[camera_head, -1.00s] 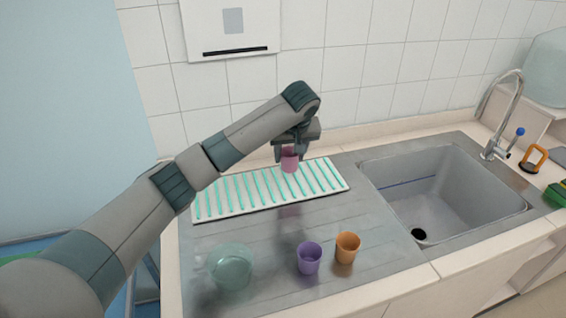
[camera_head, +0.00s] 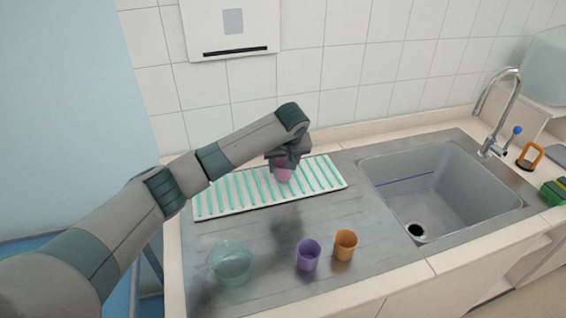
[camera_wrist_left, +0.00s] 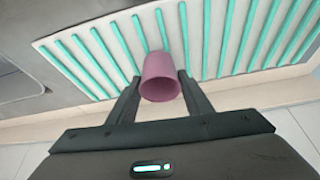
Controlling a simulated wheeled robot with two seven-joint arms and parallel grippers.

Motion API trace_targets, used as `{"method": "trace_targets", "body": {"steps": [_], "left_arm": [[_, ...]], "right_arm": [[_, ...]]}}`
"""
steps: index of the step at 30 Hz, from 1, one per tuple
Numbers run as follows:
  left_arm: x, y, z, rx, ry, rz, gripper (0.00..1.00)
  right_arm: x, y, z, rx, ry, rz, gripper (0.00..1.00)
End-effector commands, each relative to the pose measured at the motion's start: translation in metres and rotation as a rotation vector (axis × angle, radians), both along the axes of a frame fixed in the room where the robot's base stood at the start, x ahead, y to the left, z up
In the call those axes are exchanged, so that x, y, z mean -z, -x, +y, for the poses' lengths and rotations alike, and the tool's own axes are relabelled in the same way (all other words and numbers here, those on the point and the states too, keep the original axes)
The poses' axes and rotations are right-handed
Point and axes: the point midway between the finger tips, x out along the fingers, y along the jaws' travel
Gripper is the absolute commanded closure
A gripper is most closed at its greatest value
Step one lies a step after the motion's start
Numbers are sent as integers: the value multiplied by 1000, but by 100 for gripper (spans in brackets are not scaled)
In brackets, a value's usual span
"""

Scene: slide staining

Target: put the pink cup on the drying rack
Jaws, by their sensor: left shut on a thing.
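The pink cup (camera_head: 284,174) is between the fingers of my left gripper (camera_head: 287,166), which is shut on it. In the left wrist view the cup (camera_wrist_left: 160,78) sits between the two dark fingertips of the gripper (camera_wrist_left: 158,88), with its open end toward the camera. The drying rack (camera_head: 325,181) is a white tray with green ribs, and the cup is over its middle. In the wrist view the rack (camera_wrist_left: 203,28) lies behind the cup. I cannot tell whether the cup touches the ribs. My right gripper is not in view.
A purple cup (camera_head: 308,256), an orange cup (camera_head: 345,245) and a clear greenish bowl (camera_head: 231,262) stand on the steel drainboard in front of the rack. The sink (camera_head: 440,185) with its tap (camera_head: 506,105) is to the right. The tiled wall is close behind the rack.

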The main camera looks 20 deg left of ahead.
Motion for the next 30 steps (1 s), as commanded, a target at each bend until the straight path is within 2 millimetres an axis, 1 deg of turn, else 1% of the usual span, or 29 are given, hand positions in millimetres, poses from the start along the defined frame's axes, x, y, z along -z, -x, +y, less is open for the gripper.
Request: {"method": "trace_targets", "body": {"steps": [11,12,14,24,30], "left_arm": [[3,0,0,-1,0,1,79],[4,0,0,-1,0,1,50],[4,0,0,-1,0,0,36],[3,0,0,-1,0,0,36],[-6,3,-2,0,1,-1,36]], "right_arm": [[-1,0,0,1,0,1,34],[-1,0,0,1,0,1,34],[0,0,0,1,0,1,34],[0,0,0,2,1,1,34],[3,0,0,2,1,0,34]]}}
